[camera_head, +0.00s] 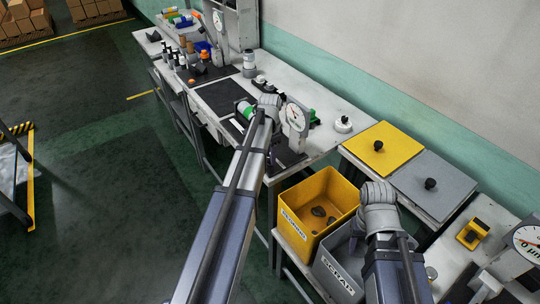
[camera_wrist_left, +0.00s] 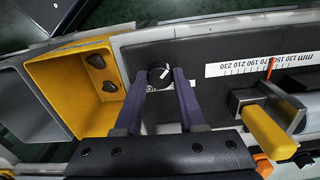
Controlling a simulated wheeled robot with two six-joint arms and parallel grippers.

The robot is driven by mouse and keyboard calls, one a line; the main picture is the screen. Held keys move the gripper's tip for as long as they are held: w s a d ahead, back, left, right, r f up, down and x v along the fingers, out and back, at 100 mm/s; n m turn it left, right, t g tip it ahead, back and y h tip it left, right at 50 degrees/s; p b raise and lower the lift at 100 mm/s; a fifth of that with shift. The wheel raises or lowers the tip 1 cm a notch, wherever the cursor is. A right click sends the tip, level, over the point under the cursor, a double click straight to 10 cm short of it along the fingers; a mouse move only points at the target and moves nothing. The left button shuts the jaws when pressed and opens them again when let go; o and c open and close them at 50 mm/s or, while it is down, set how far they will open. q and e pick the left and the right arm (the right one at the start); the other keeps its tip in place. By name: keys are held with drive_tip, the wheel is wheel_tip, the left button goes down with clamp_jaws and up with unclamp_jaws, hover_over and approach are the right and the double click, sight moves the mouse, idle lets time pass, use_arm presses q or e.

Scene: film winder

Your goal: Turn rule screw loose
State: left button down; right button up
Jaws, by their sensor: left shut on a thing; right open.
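In the left wrist view, the round black screw knob (camera_wrist_left: 160,76) with a white line on its face lies between my left fingertips. My left gripper (camera_wrist_left: 163,80) is shut on it, a purple finger on each side. The white rule (camera_wrist_left: 265,53) with black millimetre marks lies to the right of the knob on a dark plate. An orange pointer (camera_wrist_left: 269,66) stands by the rule. In the head view, my left wrist hides the knob. My right arm ends above the grey bin; its fingers are hidden behind the wrist.
The yellow bin (camera_head: 333,175) holds some dark pieces. The grey SCRAP bin (camera_head: 335,277) stands beside it. A dial gauge (camera_head: 297,117) stands close to my left wrist. A yellow-handled clamp (camera_wrist_left: 270,132) is right of my left gripper. A yellow plate (camera_head: 395,139) lies on the side table.

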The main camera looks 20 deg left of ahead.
use_arm(q)
drive_tip(key=n, duration=0.5)
drive_tip(key=shift+n, duration=0.3)
drive_tip(key=n, duration=0.5)
drive_tip(key=shift+n, duration=0.3)
drive_tip(key=n, duration=0.5)
drive_tip(key=shift+n, duration=2.3)
drive_tip(key=c, duration=0.5)
unclamp_jaws()
